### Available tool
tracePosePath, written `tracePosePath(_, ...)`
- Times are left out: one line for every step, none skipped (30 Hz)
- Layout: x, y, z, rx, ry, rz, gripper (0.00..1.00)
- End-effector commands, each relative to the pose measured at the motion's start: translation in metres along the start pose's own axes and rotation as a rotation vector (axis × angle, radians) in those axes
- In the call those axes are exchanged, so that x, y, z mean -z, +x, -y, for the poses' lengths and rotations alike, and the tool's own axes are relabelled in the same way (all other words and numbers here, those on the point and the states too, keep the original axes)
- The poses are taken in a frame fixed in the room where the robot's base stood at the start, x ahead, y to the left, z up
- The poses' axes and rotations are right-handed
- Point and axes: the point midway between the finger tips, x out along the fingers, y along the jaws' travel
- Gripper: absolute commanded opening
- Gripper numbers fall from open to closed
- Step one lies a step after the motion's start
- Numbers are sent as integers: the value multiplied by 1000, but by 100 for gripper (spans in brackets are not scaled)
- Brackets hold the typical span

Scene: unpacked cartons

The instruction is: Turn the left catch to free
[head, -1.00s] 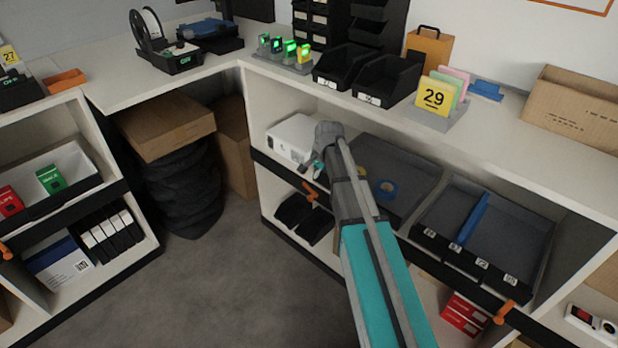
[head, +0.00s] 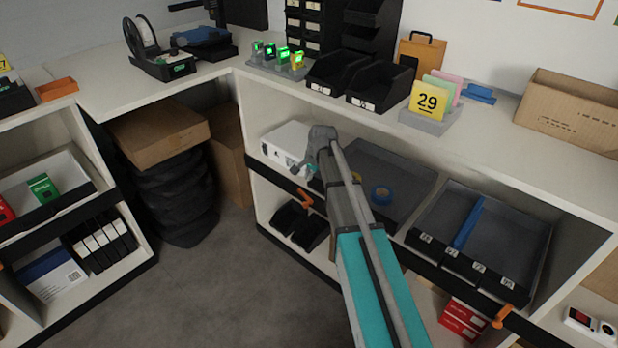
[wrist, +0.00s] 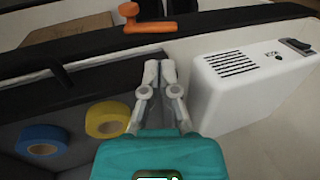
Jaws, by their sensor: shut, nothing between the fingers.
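The left catch (head: 306,198) is a small orange lever on the dark front rail of the shelf, below the white box. In the wrist view the orange catch (wrist: 148,24) is at the top, its bar lying roughly along the dark rail, with a knob at its left end. My gripper (wrist: 160,64) is shut and empty. Its grey fingertips point toward the rail and appear just short of the catch in that picture; a gap shows between them. In the head view my arm hides part of the gripper. A second orange catch (head: 501,316) sits on the rail further right.
The white vented box (wrist: 252,78) stands close to the right of my fingers. On the left is a grey tray (head: 408,172) holding a blue tape roll (wrist: 44,140) and a yellow one (wrist: 107,120). The countertop (head: 480,145) overhangs the shelf. The grey floor (head: 215,290) in front is clear.

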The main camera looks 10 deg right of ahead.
Motion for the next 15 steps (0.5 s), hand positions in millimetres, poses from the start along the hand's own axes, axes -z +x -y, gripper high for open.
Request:
tracePosePath(0, 8, -1, 0, 0, 0, 0)
tracePosePath(0, 10, -1, 0, 0, 0, 0)
tracePosePath(0, 13, -1, 0, 0, 0, 0)
tracePosePath(0, 15, -1, 0, 0, 0, 0)
tracePosePath(1, 18, -1, 0, 0, 0, 0)
tracePosePath(1, 21, -1, 0, 0, 0, 0)
tracePosePath(1, 23, -1, 0, 1, 0, 0)
tracePosePath(1, 26, -1, 0, 1, 0, 0)
tracePosePath(1, 29, -1, 0, 1, -1, 0)
tracePosePath(1, 31, -1, 0, 1, -1, 0)
tracePosePath(1, 33, -1, 0, 1, -1, 0)
tracePosePath(1, 36, -1, 0, 1, -1, 0)
tracePosePath(1, 39, -1, 0, 1, -1, 0)
tracePosePath(1, 41, -1, 0, 1, -1, 0)
tracePosePath(1, 44, -1, 0, 1, -1, 0)
